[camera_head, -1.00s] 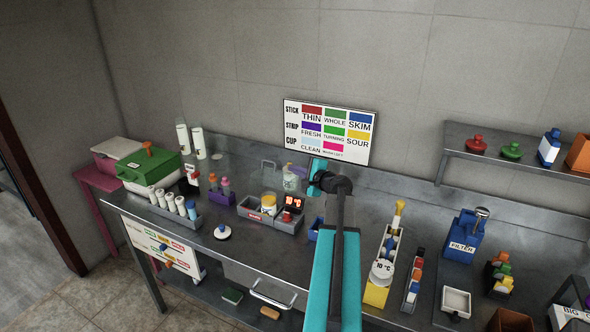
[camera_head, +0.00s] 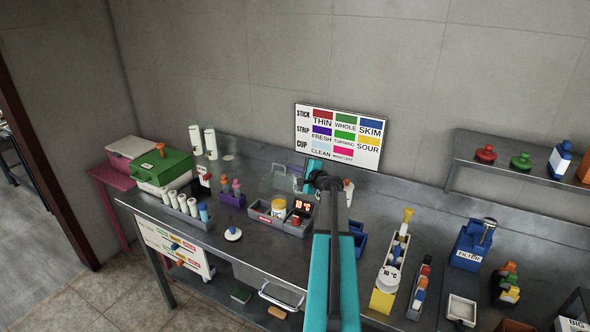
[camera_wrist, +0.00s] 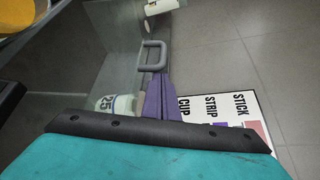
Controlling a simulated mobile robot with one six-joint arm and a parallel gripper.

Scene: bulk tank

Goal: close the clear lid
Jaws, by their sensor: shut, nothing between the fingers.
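The clear lid, with its grey loop handle (camera_head: 279,169), stands raised at the back of the bench, behind the grey box with the yellow-labelled jar. Its see-through panel is hard to make out. In the wrist view the handle of the clear lid (camera_wrist: 152,56) is sharp. My gripper (camera_head: 297,171) is just right of the handle in the head view. In the wrist view its purple fingers (camera_wrist: 160,76) are shut and empty, with their tips right by the handle. I cannot tell whether they touch it.
A white bottle (camera_wrist: 115,103) is close to my fingers. The colour chart (camera_head: 340,137) is on the wall behind.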

